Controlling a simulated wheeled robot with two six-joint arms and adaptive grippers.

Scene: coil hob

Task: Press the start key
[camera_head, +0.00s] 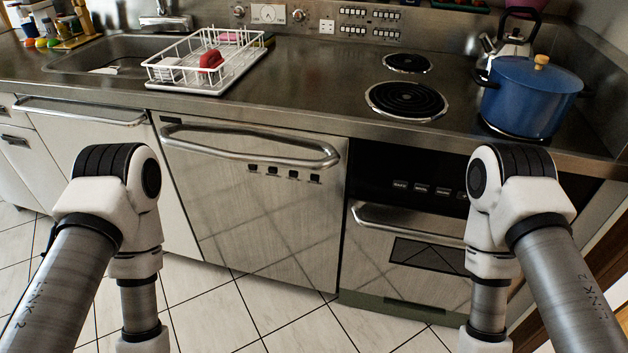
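A row of small dark keys (273,170) sits on the front of the steel dishwasher (240,220), below its bar handle. Another row of labelled keys (421,188) is on the black panel of the oven (410,260) to the right; my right arm covers part of this panel. The labels are too small to read, so I cannot tell which key is the start key. Both my arms bend downward in front of the cabinets, left and right. Both grippers are out of view below the frame.
The steel worktop holds a white dish rack (205,65) with a red item, two coil burners (406,100) and a blue pot (528,98). A sink (110,55) is at left. Handles (265,148) stick out from the fronts. The tiled floor (260,310) between my arms is clear.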

